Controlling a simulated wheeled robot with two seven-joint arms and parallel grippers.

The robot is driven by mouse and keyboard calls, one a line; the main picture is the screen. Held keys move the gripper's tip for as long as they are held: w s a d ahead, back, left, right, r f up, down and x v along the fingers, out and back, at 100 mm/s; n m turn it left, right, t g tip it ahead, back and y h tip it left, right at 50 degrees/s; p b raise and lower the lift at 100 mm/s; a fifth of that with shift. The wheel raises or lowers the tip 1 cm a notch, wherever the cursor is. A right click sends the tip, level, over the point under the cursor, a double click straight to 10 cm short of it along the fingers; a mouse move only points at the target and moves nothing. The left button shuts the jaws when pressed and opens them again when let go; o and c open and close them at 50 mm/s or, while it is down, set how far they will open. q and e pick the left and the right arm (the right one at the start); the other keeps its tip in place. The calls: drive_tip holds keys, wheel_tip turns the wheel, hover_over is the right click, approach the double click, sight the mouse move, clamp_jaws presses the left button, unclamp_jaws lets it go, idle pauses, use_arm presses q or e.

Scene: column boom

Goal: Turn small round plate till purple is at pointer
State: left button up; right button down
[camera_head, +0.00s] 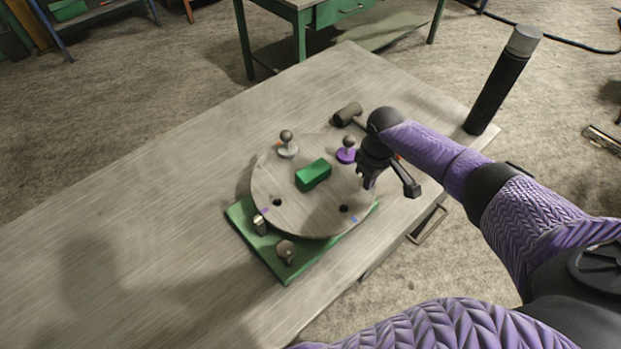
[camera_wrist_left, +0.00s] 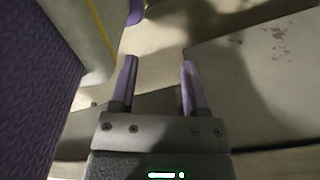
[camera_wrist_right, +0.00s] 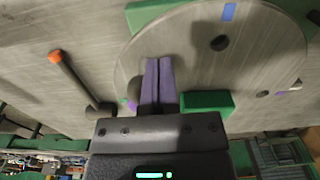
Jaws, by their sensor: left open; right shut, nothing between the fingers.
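A round grey plate (camera_head: 318,210) lies on a green base (camera_head: 290,268) on the table. A green block (camera_head: 313,174) sits at its middle. Its far side carries a knob on a purple disc (camera_head: 346,156) and a knob on a pale disc (camera_head: 288,152). A small purple mark (camera_head: 265,211) and a blue mark (camera_head: 354,219) lie near the rim, each beside a dark hole. A small metal piece (camera_head: 260,225) stands at the left front rim; I cannot tell if it is the pointer. My right gripper (camera_head: 367,183) is shut and empty over the plate's right side. My left gripper (camera_wrist_left: 159,62) is open and empty.
A knob (camera_head: 286,250) stands on the base's front corner. A mallet (camera_head: 347,114) lies behind the plate. A dark cylinder with a grey top (camera_head: 498,82) stands at the table's far right corner. The table's left part is clear. A green workbench (camera_head: 318,12) stands behind.

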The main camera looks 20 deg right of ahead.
idle(0.3)
drive_tip(key=shift+s+a+r+p, duration=0.1)
drive_tip(key=shift+p, duration=0.35)
drive_tip(key=shift+s+a+p, duration=0.25)
drive_tip(key=shift+p, duration=0.15)
wheel_tip(320, 180, up, 9)
drive_tip(key=p, duration=0.9)
